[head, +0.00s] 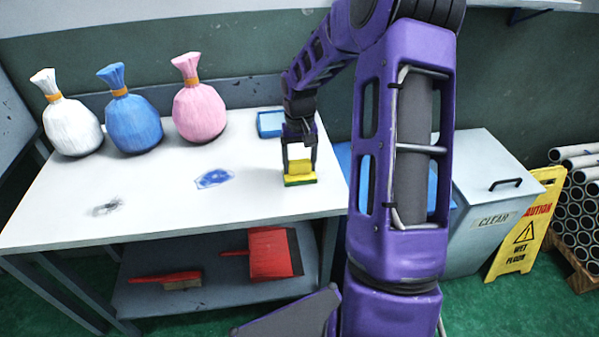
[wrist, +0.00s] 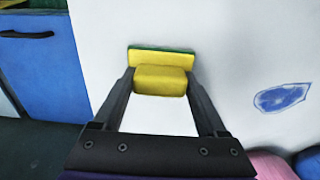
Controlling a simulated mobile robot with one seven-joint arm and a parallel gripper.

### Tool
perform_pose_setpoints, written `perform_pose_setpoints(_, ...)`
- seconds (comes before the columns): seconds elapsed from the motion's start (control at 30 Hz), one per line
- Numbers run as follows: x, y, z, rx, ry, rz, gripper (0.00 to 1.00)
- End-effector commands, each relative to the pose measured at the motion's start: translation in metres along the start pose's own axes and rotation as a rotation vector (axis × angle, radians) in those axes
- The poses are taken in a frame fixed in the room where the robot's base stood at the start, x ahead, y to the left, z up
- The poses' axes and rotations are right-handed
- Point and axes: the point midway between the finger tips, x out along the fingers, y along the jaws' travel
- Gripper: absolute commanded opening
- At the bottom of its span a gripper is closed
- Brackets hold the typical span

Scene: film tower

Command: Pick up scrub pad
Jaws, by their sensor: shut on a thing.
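The scrub pad (head: 300,181) is a yellow and green block near the right end of the white table (head: 150,215). In the wrist view the scrub pad (wrist: 162,80) shows a yellow body with a wider yellow and green edge behind it. My gripper (head: 299,165) reaches down from above with a finger on each side of the pad. In the wrist view my gripper (wrist: 160,84) is shut on the pad's narrower yellow part. I cannot tell whether the pad's base still touches the table.
White (head: 72,125), blue (head: 130,120) and pink (head: 199,112) tied bags stand at the table's back left. A blue tray (head: 271,123) lies behind my gripper. A blue stain (head: 213,178) and a dark smudge (head: 105,207) mark the tabletop. A grey bin (head: 490,190) stands right.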

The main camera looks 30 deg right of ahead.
Motion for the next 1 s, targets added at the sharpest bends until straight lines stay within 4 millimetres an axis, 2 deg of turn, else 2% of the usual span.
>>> perform_pose_setpoints(0.33,-0.006,0.000,-0.001,0.000,0.002,0.001,0.18)
perform_pose_setpoints(0.47,-0.027,0.000,-0.001,0.001,0.005,0.002,0.18)
perform_pose_setpoints(0.7,-0.076,0.000,-0.001,0.000,0.005,0.002,0.18)
perform_pose_setpoints(0.83,-0.092,0.000,-0.001,0.000,0.002,0.002,0.18)
perform_pose_setpoints(1.0,-0.101,0.000,0.000,0.000,0.001,0.000,0.18)
